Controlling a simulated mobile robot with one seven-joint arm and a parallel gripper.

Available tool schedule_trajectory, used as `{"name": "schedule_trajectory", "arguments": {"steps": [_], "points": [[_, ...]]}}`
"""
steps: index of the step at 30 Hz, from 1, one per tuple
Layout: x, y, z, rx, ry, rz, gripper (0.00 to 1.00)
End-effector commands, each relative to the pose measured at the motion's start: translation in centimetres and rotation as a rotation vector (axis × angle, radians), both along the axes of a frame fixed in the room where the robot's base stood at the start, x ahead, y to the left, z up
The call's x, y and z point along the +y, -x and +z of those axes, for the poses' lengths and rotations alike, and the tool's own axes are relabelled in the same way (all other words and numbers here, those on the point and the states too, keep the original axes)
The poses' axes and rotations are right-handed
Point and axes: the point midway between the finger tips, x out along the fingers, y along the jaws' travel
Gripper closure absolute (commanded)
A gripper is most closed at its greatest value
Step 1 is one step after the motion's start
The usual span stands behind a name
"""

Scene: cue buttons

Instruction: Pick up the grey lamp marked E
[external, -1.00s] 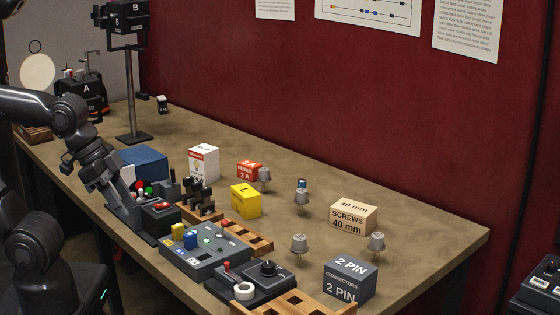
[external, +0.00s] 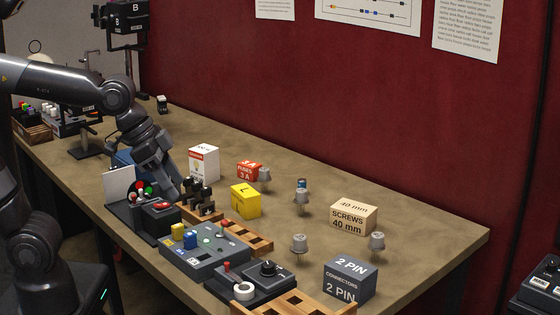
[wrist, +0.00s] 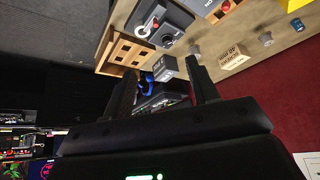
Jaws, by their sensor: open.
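Several grey lamps stand on the bench in the external view: one beside the red fuse box (external: 264,174), one near the middle (external: 302,198), one in front (external: 299,243) and one right of the screws box (external: 377,240). Their markings are too small to read, so I cannot tell which is E. Grey lamps also show at the upper right of the wrist view (wrist: 265,38). My gripper (wrist: 162,88) is open and empty in the wrist view. In the external view my arm's end is at the left, behind the button panels, apart from the lamps.
A screws box (external: 352,217), a 2 PIN box (external: 350,281), a yellow box (external: 245,201) and a white box (external: 204,162) stand among the lamps. Control panels (external: 205,248) and wooden racks (external: 250,236) line the front edge. The right end of the bench is clear.

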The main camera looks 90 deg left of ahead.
Motion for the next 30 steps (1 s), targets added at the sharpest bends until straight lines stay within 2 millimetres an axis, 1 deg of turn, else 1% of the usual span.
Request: {"name": "schedule_trajectory", "arguments": {"steps": [1,3,5,6,8,9,11,12,14,15,17,18,20,21,22,24,27,30], "points": [[1.2,-1.7,0.1,0.006,-0.001,0.019,0.46],[2.8,-3.9,0.2,0.006,-0.004,0.039,0.46],[4.3,-5.8,0.2,0.005,-0.006,0.054,0.46],[5.4,-7.1,0.1,0.004,-0.006,0.065,0.46],[7.1,-8.8,-0.1,0.004,-0.006,0.082,0.46],[8.3,-10.0,-0.3,0.004,-0.006,0.092,0.46],[10.2,-11.7,-0.7,0.001,-0.007,0.110,0.46],[11.5,-12.8,-1.0,0.001,-0.006,0.120,0.46],[13.6,-14.3,-1.6,0.000,-0.005,0.139,0.46],[15.1,-15.3,-2.1,-0.002,-0.005,0.150,0.46],[17.3,-16.6,-2.9,-0.002,-0.002,0.169,0.46],[18.9,-17.5,-3.5,-0.006,-0.001,0.182,0.46],[21.4,-18.6,-4.5,-0.006,0.002,0.199,0.46],[23.1,-19.2,-5.2,-0.009,0.004,0.213,0.46],[24.3,-19.7,-5.8,-0.011,0.004,0.222,0.46],[27.2,-20.6,-7.2,-0.015,0.007,0.244,0.46],[30.7,-21.5,-8.9,-0.023,0.011,0.271,0.46],[33.3,-21.9,-10.3,-0.026,0.013,0.291,0.46]]}}
